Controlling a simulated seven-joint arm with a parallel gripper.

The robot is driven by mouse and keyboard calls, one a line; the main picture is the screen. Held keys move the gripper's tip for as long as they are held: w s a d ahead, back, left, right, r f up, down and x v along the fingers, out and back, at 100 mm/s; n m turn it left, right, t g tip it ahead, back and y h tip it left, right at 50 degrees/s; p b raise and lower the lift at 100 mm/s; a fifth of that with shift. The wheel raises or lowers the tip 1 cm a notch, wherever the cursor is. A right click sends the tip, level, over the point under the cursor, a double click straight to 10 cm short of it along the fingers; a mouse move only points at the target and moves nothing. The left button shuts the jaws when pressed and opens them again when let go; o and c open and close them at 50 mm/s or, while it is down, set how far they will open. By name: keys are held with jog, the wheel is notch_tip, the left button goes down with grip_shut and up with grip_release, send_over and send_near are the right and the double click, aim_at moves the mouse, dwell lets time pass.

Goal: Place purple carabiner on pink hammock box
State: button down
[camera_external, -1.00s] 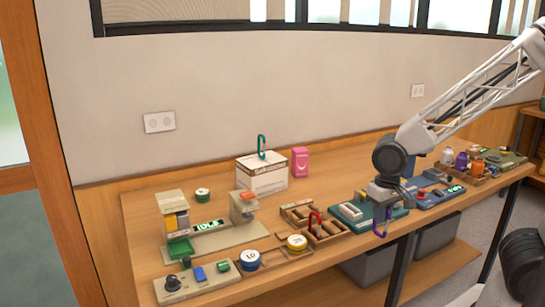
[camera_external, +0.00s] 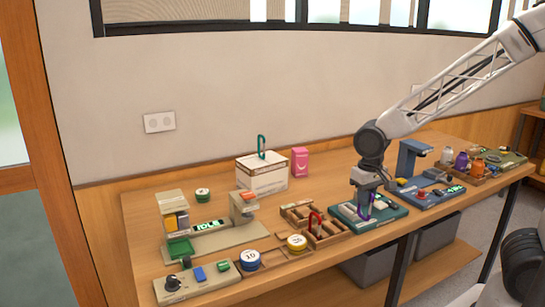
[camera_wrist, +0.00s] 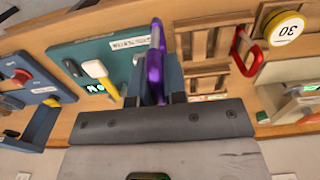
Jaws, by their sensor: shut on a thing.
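The purple carabiner (camera_wrist: 155,68) is held between the fingers of my gripper (camera_wrist: 155,85), which is shut on it. In the external view the purple carabiner (camera_external: 366,204) hangs below my gripper (camera_external: 366,186), in front of the teal station; whether it touches the station cannot be told. The pink hammock box (camera_external: 300,162) stands upright at the back of the table near the wall, to the left of my gripper and apart from it. The pink box is not seen in the wrist view.
A white carton (camera_external: 262,174) with a green carabiner (camera_external: 261,146) on top stands left of the pink box. A wooden tray (camera_external: 328,237) with a red carabiner (camera_external: 315,221) lies front left of my gripper. A blue station (camera_external: 432,196) is to the right. Table around the pink box's right is clear.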

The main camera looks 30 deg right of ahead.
jog(key=w+d+r, duration=0.3)
jog(key=w, duration=0.8)
jog(key=w+d+r, duration=0.3)
jog(key=w+d, duration=0.1)
jog(key=w, duration=0.7)
jog(key=w+d+r, duration=0.3)
jog(key=w+d, duration=0.1)
jog(key=w, duration=0.7)
jog(key=shift+w+r, duration=0.3)
send_over(300, 149)
jog(key=shift+s+f, duration=0.45)
jog(key=shift+f, duration=0.3)
jog(key=shift+w+f, duration=0.25)
jog(key=shift+f, duration=0.65)
jog(key=shift+w+f, duration=0.2)
jog(key=shift+f, duration=0.65)
jog(key=shift+f, duration=0.2)
